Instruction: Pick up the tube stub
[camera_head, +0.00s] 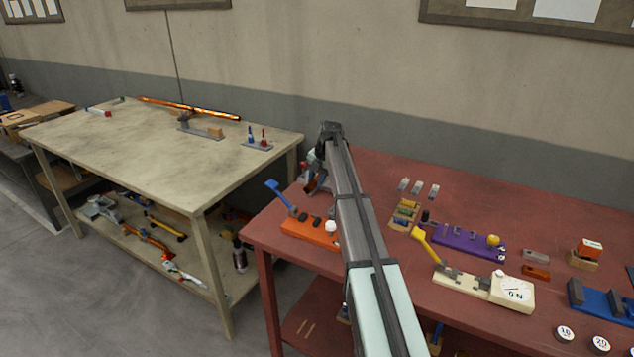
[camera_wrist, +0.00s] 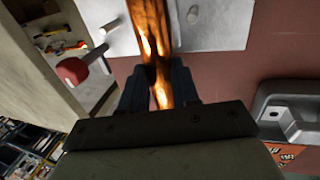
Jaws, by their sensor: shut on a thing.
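The tube stub (camera_wrist: 150,30) shows in the wrist view as a shiny copper-brown piece with bright orange highlights. It runs from the top edge down between the two fingers. My gripper (camera_wrist: 160,85) is shut on it. In the head view my gripper (camera_head: 314,180) is at the left end of the red table, partly hidden by my arm. The stub cannot be made out clearly there. Whether it touches the surface below cannot be told.
A grey metal part (camera_wrist: 290,110) is at right. The red table (camera_head: 380,165) holds an orange block (camera_head: 305,232) and several fixtures. A pale table (camera_head: 150,160) stands left, with clear room.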

